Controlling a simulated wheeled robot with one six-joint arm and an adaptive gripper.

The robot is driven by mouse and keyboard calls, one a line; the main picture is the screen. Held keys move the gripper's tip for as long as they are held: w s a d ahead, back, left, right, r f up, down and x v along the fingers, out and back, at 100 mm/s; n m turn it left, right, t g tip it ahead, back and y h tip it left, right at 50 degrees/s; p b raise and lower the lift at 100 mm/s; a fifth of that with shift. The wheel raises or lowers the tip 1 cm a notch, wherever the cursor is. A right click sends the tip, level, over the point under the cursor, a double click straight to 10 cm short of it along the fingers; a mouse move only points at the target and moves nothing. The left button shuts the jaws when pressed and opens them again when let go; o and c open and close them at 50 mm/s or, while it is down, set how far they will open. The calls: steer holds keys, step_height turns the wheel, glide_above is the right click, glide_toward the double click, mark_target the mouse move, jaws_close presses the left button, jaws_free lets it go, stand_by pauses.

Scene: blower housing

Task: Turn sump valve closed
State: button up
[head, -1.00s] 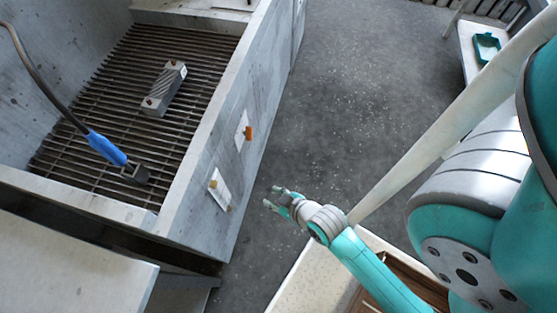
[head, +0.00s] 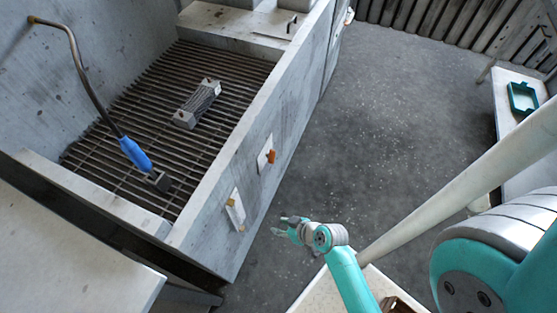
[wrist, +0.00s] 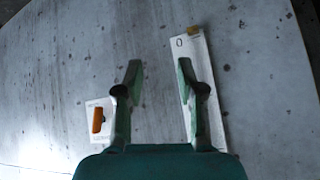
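Two small white plates are on the outer side wall of the grey housing (head: 210,222). One plate (head: 266,155) carries an orange handle (head: 271,156), which looks upright in the wrist view (wrist: 98,120). The other, longer plate (head: 235,212) has small yellow-orange pieces at its ends; its "O" mark shows in the wrist view (wrist: 181,43). I cannot tell which one is the sump valve. My gripper (head: 280,226) is open and empty, apart from the wall and facing it. In the wrist view its fingers (wrist: 160,75) straddle bare wall, the right finger partly covering the long plate.
Inside the housing, a grey block (head: 197,104) lies on the slatted grate (head: 120,110), with a blue-handled tool (head: 134,153) near the front. A teal tray (head: 522,97) sits on a bench (head: 505,125) at right. The dark floor (head: 390,120) beside the housing is open.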

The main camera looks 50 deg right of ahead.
steer(key=w+d+f+t+y, duration=0.1)
steer(key=w+d+f+y, duration=0.1)
steer(key=w+d+f, duration=0.15)
steer(key=t+y, duration=0.3)
steer(key=t, duration=0.5)
glide_toward(272, 157)
steer(key=x, duration=0.8)
steer(key=shift+w+d+n, duration=0.15)
steer(key=shift+w+n, duration=0.15)
steer(key=shift+w, duration=0.2)
jaws_close()
